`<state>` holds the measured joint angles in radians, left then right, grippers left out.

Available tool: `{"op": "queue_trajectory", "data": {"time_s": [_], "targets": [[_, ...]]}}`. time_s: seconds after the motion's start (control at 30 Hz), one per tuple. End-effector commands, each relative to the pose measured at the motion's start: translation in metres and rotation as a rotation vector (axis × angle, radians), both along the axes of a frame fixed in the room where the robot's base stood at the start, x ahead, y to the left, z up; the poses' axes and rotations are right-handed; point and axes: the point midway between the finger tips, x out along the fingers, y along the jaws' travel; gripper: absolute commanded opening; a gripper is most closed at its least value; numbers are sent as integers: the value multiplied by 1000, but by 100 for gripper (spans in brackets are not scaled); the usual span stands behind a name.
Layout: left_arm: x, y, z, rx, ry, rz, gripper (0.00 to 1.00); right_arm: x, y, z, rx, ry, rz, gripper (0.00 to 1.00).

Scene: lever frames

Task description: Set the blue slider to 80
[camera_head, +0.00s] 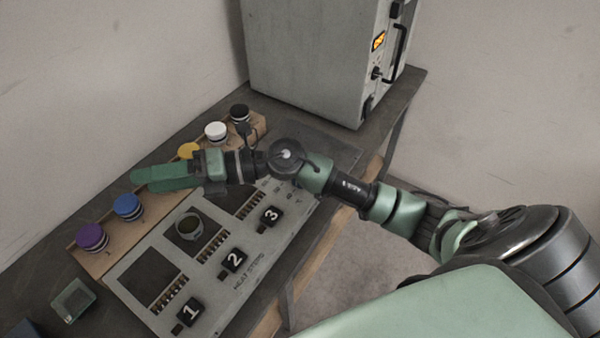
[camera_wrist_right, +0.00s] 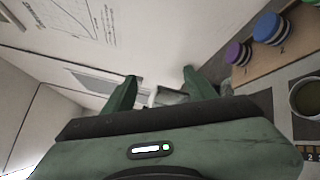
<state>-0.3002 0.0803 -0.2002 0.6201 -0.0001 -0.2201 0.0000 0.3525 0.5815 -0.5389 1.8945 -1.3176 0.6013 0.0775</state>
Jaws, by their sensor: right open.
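I cannot make out a blue slider in either view. A blue round-topped piece (camera_head: 126,207) stands on a wooden rack (camera_head: 96,262), and it also shows at the upper right of the right wrist view (camera_wrist_right: 270,28). The grey panel marked HEAT STEPS (camera_head: 232,296) has black blocks numbered 1, 2 and 3, slotted scales and dark square plates. My left gripper is out of view.
Purple (camera_head: 92,238), yellow (camera_head: 188,150), white (camera_head: 215,131) and black (camera_head: 240,113) tops stand along the rack. A round pot (camera_head: 189,226) sits on the panel. A small green clear tray (camera_head: 73,300) is at lower left. A large grey cabinet (camera_head: 305,60) stands behind.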

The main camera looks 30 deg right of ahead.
Motion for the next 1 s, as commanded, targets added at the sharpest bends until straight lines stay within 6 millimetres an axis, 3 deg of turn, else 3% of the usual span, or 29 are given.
{"op": "queue_trajectory", "data": {"time_s": [0.07,0.13,0.23,0.3,0.4,0.5,0.67,1.0], "targets": [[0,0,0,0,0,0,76,2,-15,-39,-275,-43,106,56],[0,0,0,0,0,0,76,5,-45,-77,-526,-43,186,56],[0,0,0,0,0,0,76,13,-114,-118,-875,13,255,56],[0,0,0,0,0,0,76,18,-169,-132,-1087,80,275,56],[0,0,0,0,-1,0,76,20,-240,-135,-1318,191,275,56],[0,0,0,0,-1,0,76,17,-287,-129,-1459,284,265,56],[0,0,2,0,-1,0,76,13,-313,-127,-1537,347,258,56],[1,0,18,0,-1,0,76,11,-312,-176,-1534,350,263,56]]}}
